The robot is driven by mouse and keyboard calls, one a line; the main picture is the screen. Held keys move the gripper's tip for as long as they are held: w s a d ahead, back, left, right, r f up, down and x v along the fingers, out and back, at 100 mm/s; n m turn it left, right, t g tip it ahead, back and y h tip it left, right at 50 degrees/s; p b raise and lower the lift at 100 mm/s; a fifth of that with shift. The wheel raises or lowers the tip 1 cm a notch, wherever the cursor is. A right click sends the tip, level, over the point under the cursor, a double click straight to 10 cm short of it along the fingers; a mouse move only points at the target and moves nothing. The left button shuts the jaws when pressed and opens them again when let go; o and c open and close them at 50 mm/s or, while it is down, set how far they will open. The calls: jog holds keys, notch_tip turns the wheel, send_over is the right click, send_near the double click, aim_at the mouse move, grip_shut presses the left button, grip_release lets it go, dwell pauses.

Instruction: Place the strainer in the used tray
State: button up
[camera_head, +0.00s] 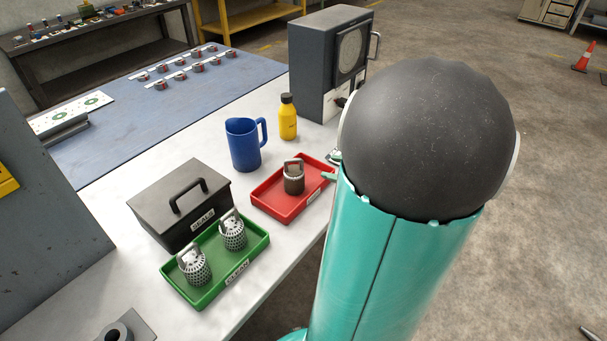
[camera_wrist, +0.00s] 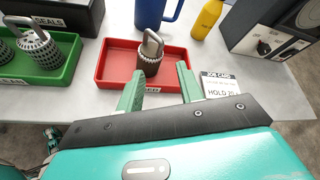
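A dark brown strainer (camera_head: 293,182) with a grey loop handle stands upright in the red tray (camera_head: 262,208); the tray's label is too small to read. In the wrist view this strainer (camera_wrist: 148,64) stands just beyond my gripper (camera_wrist: 158,80), near the gap between its teal fingertips. The fingers are wide apart with nothing held between them. In the head view my arm hides most of the gripper; a teal fingertip shows at the red tray's right edge. Two pale metal strainers, a left one (camera_head: 194,266) and a right one (camera_head: 232,232), stand in the green tray (camera_head: 206,298) labelled CLEAN.
A dark box (camera_head: 160,208) labelled SEALS stands behind the green tray. A blue jug (camera_head: 243,146), a yellow bottle (camera_head: 288,120) and a grey machine (camera_head: 318,65) stand behind the red tray. A job card (camera_wrist: 217,84) lies right of my gripper.

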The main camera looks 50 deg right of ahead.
jog(key=w+a+r+n+g+y, duration=0.25)
jog(key=a+n, duration=0.55)
jog(key=a, duration=0.4)
jog(key=w+a+r+n+g+y, duration=0.1)
jog(key=w+a+n+g+y, duration=0.25)
jog(key=a+n, duration=0.55)
jog(key=s+a+r+n+h, duration=0.2)
jog(key=s+a+n, duration=0.1)
jog(key=a+n, duration=0.4)
jog(key=s+a+r+n+g+h, duration=0.1)
jog(key=s+a+r+n+h, duration=0.2)
jog(key=a+n, duration=0.4)
jog(key=shift+s+r, duration=0.15)
jog(key=shift+s, duration=0.3)
